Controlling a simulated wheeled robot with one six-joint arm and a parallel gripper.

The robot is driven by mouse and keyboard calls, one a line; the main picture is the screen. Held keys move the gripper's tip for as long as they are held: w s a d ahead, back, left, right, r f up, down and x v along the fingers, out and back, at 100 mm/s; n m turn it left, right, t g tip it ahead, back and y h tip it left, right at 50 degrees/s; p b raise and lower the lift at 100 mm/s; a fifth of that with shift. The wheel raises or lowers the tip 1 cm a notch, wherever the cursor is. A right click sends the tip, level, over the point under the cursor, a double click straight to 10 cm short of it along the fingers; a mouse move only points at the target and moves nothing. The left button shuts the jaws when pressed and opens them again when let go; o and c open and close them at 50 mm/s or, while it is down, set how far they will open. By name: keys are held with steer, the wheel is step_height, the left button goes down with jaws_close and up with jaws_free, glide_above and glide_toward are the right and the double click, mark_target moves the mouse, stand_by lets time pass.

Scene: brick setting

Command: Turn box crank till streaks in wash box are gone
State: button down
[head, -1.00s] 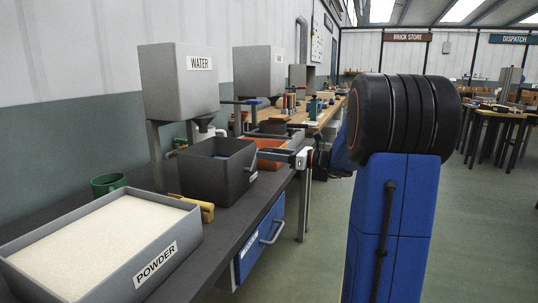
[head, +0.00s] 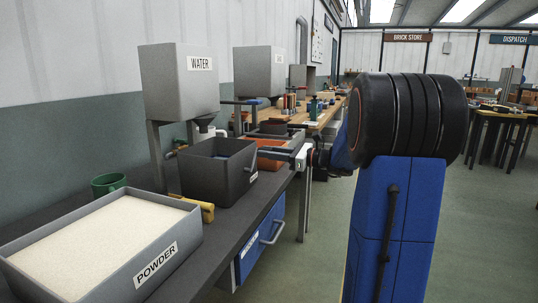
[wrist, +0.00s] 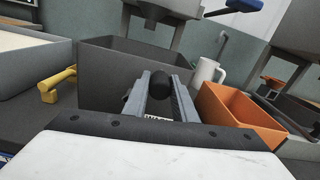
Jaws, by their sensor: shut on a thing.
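The dark grey wash box (head: 207,181) stands on the bench below the water tank in the head view. My gripper (wrist: 157,92) is shut on the black crank knob (wrist: 160,84) in front of that wall. In the head view my gripper (head: 284,153) is at the right side of the box, and the knob is hard to make out there.
A powder tray (head: 187,229) is at the front left, with a green cup (head: 108,184) behind it and a yellow handle (head: 207,211) beside it. An orange bin (wrist: 238,118) and a white jug (wrist: 205,74) are to the right of the box in the wrist view.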

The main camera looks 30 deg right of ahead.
steer(key=s+a+f+n, duration=0.1)
steer(key=s+a+n, duration=0.5)
steer(key=n, duration=1.2)
steer(key=shift+s+a+f+n, duration=0.35)
steer(key=shift+a+n, duration=0.05)
steer(key=shift+a, duration=0.9)
steer(key=c, duration=1.5)
jaws_free()
steer(key=shift+o, duration=0.2)
steer(key=v, duration=1.7)
steer(key=shift+s, duration=0.2)
